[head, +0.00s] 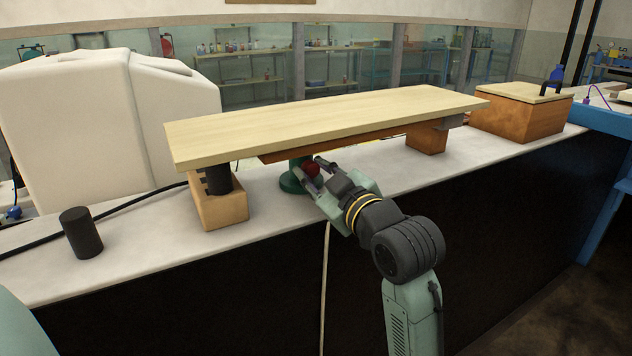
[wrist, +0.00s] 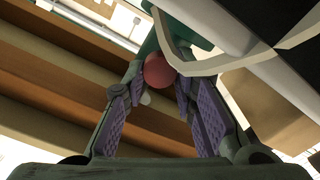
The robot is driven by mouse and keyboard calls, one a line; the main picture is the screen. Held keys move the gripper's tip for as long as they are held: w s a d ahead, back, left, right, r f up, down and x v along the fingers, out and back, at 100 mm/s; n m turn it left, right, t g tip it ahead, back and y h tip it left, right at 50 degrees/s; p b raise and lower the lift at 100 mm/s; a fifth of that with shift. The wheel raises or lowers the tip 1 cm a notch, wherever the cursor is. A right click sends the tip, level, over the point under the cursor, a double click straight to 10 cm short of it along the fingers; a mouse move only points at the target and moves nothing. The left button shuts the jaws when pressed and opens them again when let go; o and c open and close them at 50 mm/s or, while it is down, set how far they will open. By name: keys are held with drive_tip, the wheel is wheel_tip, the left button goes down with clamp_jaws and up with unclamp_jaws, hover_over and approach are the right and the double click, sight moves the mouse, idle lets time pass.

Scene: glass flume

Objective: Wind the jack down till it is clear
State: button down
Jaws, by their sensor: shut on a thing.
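The jack (head: 294,180) is green and stands on the white bench top under a long pale wooden board (head: 330,118). A red knob (head: 312,169) is on its near side. My gripper (head: 315,170) reaches in from the front right and is shut on the red knob. In the wrist view the red knob (wrist: 159,71) sits between the fingertips of my gripper (wrist: 160,80), with the green jack body (wrist: 180,30) behind it. The jack's top is hidden under the board, so I cannot tell whether it touches.
A wooden block (head: 220,207) with a dark cylinder stands under the board's left end, and another block (head: 427,139) under its right part. A loose black cylinder (head: 81,232) stands at the left. A wooden box (head: 520,115) and a white tank (head: 110,125) stand on either side.

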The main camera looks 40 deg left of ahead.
drive_tip(key=c, duration=1.3)
unclamp_jaws()
drive_tip(key=v, duration=0.8)
